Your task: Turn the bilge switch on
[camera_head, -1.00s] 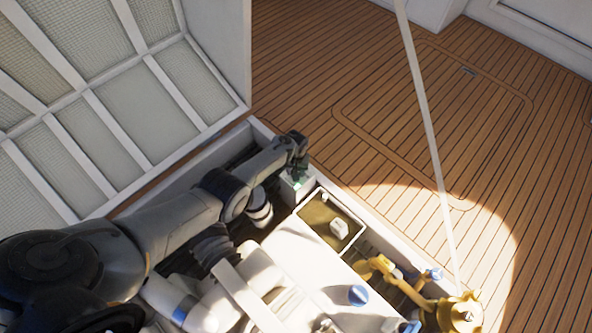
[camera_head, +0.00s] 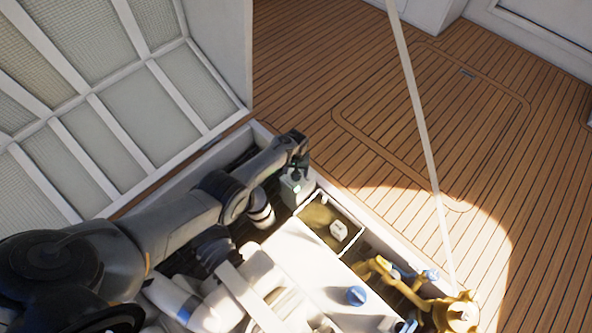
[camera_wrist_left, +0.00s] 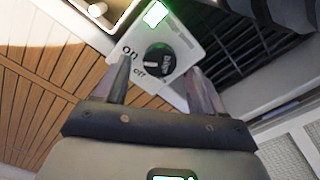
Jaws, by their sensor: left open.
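The bilge switch is a round black knob (camera_wrist_left: 159,60) on a light box, with "on" and "off" printed to its left in the left wrist view. A small pale mark on the knob faces the printed words; I cannot tell exactly which one it points to. A green light (camera_wrist_left: 155,13) glows on the box above the knob. My right gripper is out of view.
An open compartment (camera_head: 312,216) with a small white part lies beside the switch box. The hatch lid (camera_head: 125,95) stands at left; a pale strut (camera_head: 418,110) crosses the wooden deck.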

